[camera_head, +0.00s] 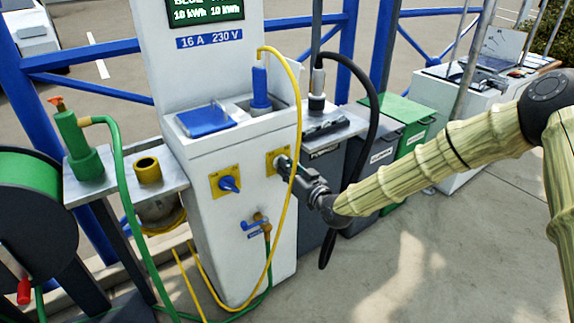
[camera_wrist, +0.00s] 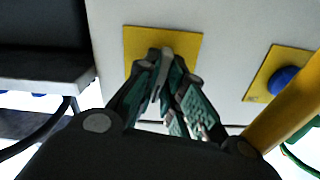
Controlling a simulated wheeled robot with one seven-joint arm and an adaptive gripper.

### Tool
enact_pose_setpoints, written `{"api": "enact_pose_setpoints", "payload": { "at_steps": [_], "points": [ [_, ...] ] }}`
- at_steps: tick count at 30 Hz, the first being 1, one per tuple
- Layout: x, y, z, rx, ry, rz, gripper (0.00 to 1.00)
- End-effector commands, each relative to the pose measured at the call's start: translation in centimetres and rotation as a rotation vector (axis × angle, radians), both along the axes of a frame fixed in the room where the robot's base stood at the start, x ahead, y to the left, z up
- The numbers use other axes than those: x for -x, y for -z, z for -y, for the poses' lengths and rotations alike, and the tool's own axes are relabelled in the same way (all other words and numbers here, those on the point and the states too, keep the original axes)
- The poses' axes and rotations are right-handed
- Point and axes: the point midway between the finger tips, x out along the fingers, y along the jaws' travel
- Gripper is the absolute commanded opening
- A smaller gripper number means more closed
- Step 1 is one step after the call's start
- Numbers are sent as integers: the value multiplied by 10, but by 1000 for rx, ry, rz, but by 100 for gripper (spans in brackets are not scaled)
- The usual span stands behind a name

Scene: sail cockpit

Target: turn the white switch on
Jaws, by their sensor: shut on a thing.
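The white switch (camera_wrist: 165,62) sits on a yellow plate (camera_wrist: 186,42) on the front of the white pedestal (camera_head: 222,255). Only a pale strip of it shows between the fingertips in the wrist view; its exact angle is hard to tell. My gripper (camera_head: 286,168) reaches in from the right and is shut on the switch, its fingertips (camera_wrist: 166,80) close to the plate. In the head view the fingers hide most of the switch, and part of the plate (camera_head: 270,163) shows beside them.
A blue switch (camera_head: 230,184) on its own yellow plate is to the left. A yellow cable (camera_head: 300,110) hangs from a blue plug (camera_head: 260,85) close past my gripper. A blue tap (camera_head: 255,224) is below. A black cable (camera_head: 372,100) loops behind my wrist. The pavement at right is clear.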

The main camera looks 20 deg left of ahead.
Motion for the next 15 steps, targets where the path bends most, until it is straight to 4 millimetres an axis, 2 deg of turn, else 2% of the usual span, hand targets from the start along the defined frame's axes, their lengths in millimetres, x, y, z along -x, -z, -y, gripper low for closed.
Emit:
{"api": "enact_pose_setpoints", "payload": {
  "at_steps": [15],
  "points": [
    [0,-1,0,-269,1,-343,0]
  ]
}}
